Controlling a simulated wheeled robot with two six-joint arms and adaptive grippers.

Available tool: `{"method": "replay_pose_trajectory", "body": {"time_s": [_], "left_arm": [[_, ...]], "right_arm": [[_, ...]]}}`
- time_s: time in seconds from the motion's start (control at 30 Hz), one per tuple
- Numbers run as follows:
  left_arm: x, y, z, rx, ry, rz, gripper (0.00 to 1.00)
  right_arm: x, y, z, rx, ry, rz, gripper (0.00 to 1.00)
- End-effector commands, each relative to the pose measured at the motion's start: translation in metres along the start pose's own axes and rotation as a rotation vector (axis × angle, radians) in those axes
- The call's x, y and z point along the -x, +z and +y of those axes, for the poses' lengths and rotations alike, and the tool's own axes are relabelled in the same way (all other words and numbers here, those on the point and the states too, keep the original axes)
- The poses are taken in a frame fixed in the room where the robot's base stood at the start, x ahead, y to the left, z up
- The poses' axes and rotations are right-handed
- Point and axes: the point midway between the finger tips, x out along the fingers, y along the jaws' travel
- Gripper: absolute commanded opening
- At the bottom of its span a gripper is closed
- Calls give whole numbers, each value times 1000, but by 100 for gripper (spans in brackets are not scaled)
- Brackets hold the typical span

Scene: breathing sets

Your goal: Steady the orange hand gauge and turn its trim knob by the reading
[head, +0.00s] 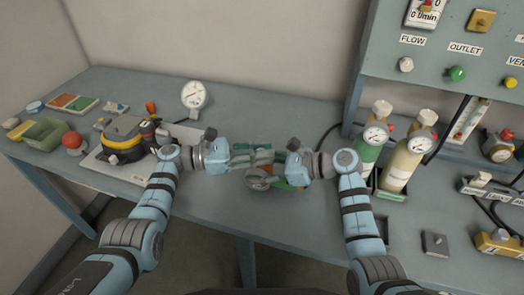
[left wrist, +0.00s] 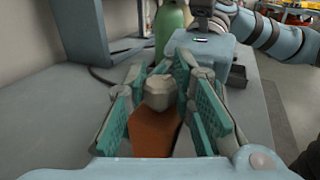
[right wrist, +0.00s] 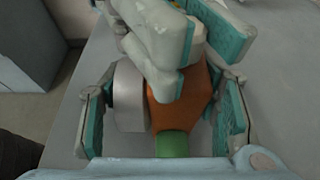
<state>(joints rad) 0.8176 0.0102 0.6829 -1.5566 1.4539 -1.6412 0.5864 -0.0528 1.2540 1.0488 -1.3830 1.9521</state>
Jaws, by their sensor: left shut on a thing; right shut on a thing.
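The orange hand gauge (right wrist: 180,98) is held between my two grippers above the bench's middle. Its green end (right wrist: 172,144) points toward my right wrist. Its round grey housing (right wrist: 130,95) is on the left in the right wrist view and shows small in the head view (head: 258,178); I cannot make out its reading. My right gripper (right wrist: 162,108) is shut across the gauge's body. My left gripper (left wrist: 157,92) is shut on the grey faceted trim knob (left wrist: 160,92) at the other end. My left fingers cover part of the gauge in the right wrist view.
A white dial gauge (head: 194,95) stands at the back of the bench (head: 215,215). A yellow-black device (head: 122,138) sits to the left. Green and beige cylinders (head: 404,165) stand right of my right arm, below a grey panel (head: 450,65). The front middle is clear.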

Motion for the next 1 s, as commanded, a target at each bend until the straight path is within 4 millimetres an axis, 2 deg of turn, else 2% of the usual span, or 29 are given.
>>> {"method": "replay_pose_trajectory", "body": {"time_s": [0.43, 0.47, 0.57, 0.87, 1.0], "left_arm": [[1, -1, 0, 2, -8, 1, 0], [1, -1, 0, 2, -8, 1, 27], [1, 0, 0, 2, -9, 0, 43], [1, 0, 0, 2, -10, -1, 44], [18, -1, 1, 1, -8, 2, 44]], "right_arm": [[0, 1, 1, -2, 4, -5, 11], [0, 1, 1, -2, 3, -5, 11], [0, 1, 1, -2, 2, -4, 11], [0, 0, 0, -1, 0, -2, 11], [0, 0, 0, -1, -1, -2, 11]]}}
